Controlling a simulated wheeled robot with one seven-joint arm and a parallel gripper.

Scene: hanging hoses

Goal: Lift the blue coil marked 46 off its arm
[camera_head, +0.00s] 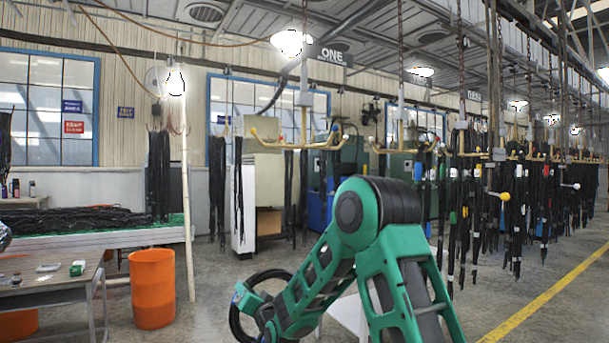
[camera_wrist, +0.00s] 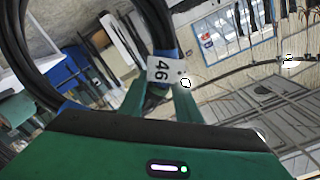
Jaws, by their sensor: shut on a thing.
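The coil marked 46 is a loop of black hose (camera_head: 235,320) with a blue band. Its white tag reading 46 (camera_wrist: 160,70) faces the wrist camera, and the loop's hose (camera_wrist: 28,60) runs along the left of that view. My gripper (camera_wrist: 160,100) has its green fingers on either side of the banded part and is shut on it. In the head view my gripper (camera_head: 247,299) is low, in front of my green arm, with the coil in it. The coil shows apart from the hanging racks there. My arm hides part of the loop.
Racks with yellow-tipped arms (camera_head: 300,146) carry black hoses behind and to the right. An orange bin (camera_head: 152,290) stands left of the coil, near a white post (camera_head: 186,200). A worktable (camera_head: 40,285) is at the far left. Floor at right is open.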

